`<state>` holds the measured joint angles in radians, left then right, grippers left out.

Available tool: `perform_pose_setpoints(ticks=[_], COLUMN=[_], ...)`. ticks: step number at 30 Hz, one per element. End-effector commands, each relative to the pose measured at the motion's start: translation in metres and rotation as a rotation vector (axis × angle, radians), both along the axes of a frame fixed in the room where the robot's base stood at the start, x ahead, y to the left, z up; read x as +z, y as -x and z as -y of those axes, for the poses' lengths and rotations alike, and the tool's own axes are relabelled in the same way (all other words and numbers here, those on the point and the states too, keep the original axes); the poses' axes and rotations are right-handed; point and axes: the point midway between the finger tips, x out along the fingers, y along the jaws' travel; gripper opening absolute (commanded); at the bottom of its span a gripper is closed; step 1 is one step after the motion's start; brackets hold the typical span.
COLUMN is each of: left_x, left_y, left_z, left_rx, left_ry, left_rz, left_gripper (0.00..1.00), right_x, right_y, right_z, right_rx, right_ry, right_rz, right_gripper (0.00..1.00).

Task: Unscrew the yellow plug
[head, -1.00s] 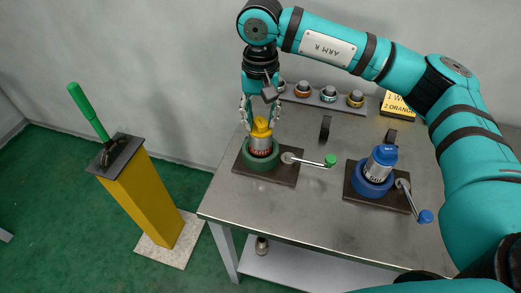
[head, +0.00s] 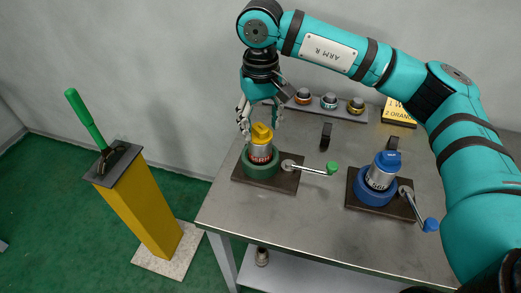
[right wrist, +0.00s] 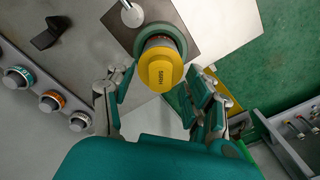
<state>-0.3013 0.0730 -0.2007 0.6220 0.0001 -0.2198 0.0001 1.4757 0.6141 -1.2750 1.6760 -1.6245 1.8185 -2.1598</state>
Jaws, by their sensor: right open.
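The yellow plug (head: 261,133) sits on top of a silver pipe piece (head: 260,152) held upright in the green round vise (head: 262,169). It also shows in the right wrist view (right wrist: 160,72), between and beyond my fingers. My right gripper (head: 260,122) is open above and around the plug's far side, its fingers apart from the plug. In the right wrist view the gripper (right wrist: 160,95) has one finger on each side of the plug, with gaps. My left gripper is not in view.
A blue vise (head: 373,193) with a blue-capped pipe (head: 384,170) stands at the right of the table (head: 310,225). A rack (head: 328,111) with several ringed plugs lies behind. A yellow post with a green lever (head: 86,118) stands left of the table.

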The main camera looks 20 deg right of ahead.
Motion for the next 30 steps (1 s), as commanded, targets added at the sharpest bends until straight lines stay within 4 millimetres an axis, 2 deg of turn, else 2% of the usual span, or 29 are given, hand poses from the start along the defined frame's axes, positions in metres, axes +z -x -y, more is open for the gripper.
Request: perform_pose_setpoints(ticks=[7, 17, 20, 30], left_x=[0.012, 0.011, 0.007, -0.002], left_y=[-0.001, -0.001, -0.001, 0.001], left_z=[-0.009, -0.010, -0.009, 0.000], left_rx=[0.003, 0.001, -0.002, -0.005], left_ry=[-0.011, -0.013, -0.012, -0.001], left_rz=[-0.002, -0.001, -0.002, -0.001], left_gripper=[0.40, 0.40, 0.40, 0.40], right_x=[0.021, 0.021, 0.020, 0.020], right_y=[0.000, 0.000, 0.000, 0.000], right_z=[0.000, 0.000, -0.001, -0.001], right_rx=[0.000, -0.018, -0.129, -0.751], right_ry=[0.000, 0.000, -0.001, -0.001], right_rz=[0.001, 0.000, 0.001, 0.001], right_gripper=[0.53, 0.53, 0.53, 0.53])
